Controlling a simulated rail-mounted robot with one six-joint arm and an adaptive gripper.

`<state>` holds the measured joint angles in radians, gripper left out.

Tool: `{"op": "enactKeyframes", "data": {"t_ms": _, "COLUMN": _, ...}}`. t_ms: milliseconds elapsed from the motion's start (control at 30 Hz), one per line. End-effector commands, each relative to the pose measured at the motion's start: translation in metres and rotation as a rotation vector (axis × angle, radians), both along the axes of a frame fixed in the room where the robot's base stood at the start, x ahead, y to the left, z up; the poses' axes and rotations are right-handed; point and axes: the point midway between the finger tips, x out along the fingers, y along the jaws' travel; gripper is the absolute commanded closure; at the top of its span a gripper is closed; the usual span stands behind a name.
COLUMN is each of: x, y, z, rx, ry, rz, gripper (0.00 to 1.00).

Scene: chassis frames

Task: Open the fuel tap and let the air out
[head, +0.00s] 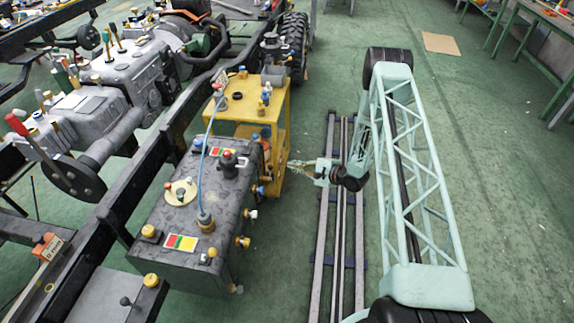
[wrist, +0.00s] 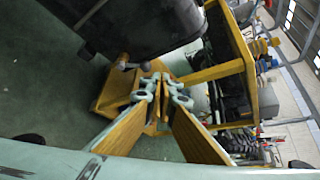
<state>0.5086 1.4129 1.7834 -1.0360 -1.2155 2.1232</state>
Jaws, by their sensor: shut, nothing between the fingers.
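A dark fuel tank (head: 185,225) with several yellow, red and blue caps hangs beside the chassis rail; its dark side fills the upper left in the wrist view (wrist: 150,25). A small brass fitting with a grey ball end (wrist: 122,62) shows at its lower edge, just beyond my fingers; I cannot tell for sure that it is the fuel tap or how it is set. My gripper (head: 291,163) is to the right of the tank and the yellow stand. Its fingertips (wrist: 164,84) are together and empty. A bleed point for air cannot be made out.
A yellow stand (head: 243,106) carries small fittings beside the tank. A blue hose (head: 208,150) runs over the tank top. The chassis rail (head: 150,155) lies left. Floor rails (head: 326,235) run below my arm; green floor lies open to the right.

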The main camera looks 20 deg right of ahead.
Motion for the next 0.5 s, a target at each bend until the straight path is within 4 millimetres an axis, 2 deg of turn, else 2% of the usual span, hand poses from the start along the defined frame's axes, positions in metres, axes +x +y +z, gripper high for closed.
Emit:
{"op": "enactKeyframes", "data": {"t_ms": 200, "x": -0.015, "y": -0.013, "z": 0.012, "rx": 0.001, "ry": -0.001, "rz": -0.002, "gripper": 1.0}}
{"op": "enactKeyframes", "data": {"t_ms": 500, "x": -0.022, "y": -0.017, "z": 0.016, "rx": 0.0, "ry": -0.002, "rz": 0.001, "gripper": 1.0}}
